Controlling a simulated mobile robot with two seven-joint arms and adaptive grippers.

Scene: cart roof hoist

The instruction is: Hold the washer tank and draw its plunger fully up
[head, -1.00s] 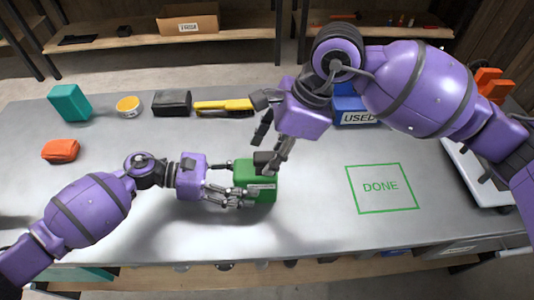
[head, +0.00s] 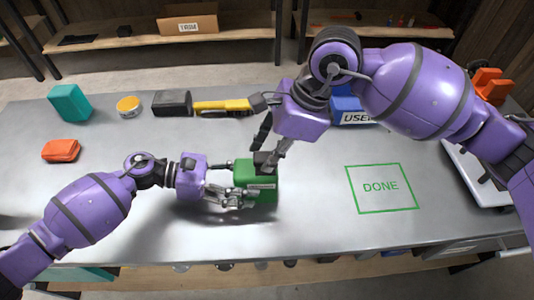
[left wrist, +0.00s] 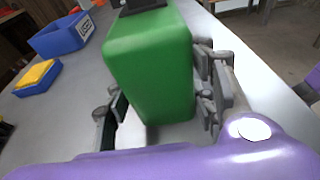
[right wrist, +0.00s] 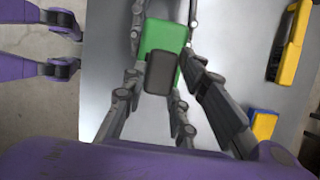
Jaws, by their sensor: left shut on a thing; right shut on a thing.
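The black plunger (head: 264,159) is on top of the tank. My right gripper (head: 268,156) is shut on the plunger from above. In the right wrist view the plunger's dark top (right wrist: 160,72) lies between the fingers, over the green tank (right wrist: 160,35). How far the plunger stands out is hard to tell.
A green DONE outline (head: 381,188) is marked on clear worktop to the right. A blue USED bin (head: 350,112) is partly behind my right arm. A yellow brush (head: 222,106), dark block (head: 172,103), yellow tub (head: 128,106), teal box (head: 69,103) and orange pouch (head: 60,150) lie behind and left.

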